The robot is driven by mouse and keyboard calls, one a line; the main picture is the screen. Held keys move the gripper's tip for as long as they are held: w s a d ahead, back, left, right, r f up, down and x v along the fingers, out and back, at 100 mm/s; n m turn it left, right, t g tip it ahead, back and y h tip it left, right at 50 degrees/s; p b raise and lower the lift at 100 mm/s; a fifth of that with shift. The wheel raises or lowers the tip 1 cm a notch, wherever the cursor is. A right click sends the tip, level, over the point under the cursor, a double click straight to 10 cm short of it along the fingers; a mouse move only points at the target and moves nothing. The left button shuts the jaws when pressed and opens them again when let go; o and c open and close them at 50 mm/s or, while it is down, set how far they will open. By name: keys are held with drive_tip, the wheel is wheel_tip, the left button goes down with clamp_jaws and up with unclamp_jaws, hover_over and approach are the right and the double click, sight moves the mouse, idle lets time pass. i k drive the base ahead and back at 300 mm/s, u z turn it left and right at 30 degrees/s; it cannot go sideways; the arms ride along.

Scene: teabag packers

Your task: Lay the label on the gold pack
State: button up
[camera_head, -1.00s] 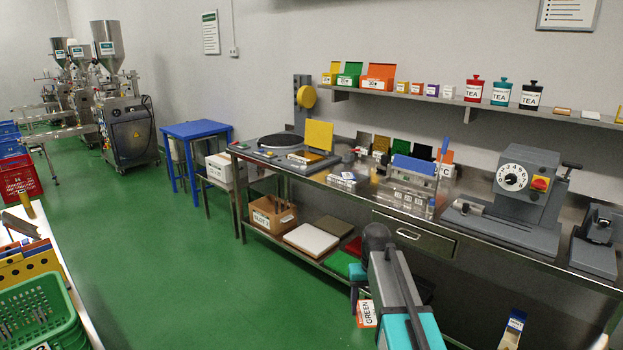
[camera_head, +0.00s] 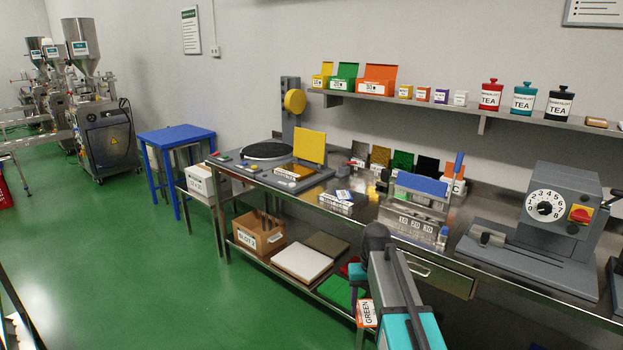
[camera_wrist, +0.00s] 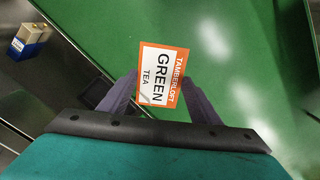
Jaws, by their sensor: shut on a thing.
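My gripper (camera_wrist: 160,101) is shut on the label (camera_wrist: 162,75), a white card with an orange border reading "TAMBERLOFT GREEN TEA". The label also shows in the head view (camera_head: 367,312), low in front of the bench, partly behind my arm. I cannot tell for certain which thing is the gold pack. A flat gold-brown thing (camera_head: 297,172) lies in front of the upright yellow plate on the bench's left part. A gold piece (camera_head: 380,156) also stands in the row at the back of the bench.
The steel bench (camera_head: 352,222) carries a round black turntable (camera_head: 268,150), a blue-topped fixture (camera_head: 421,184) and a grey dial machine (camera_head: 557,208). A wall shelf (camera_head: 484,116) holds boxes and tea tins. A blue table (camera_head: 178,136) stands left. Green floor (camera_head: 130,260) is clear.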

sight(295, 169)
drive_tip(key=u, duration=0.1)
drive_tip(key=i, duration=1.75)
drive_tip(key=u, duration=0.7)
drive_tip(key=i, duration=0.7)
drive_tip(key=u, duration=0.55)
drive_tip(key=i, duration=1.15)
drive_tip(key=u, duration=0.3)
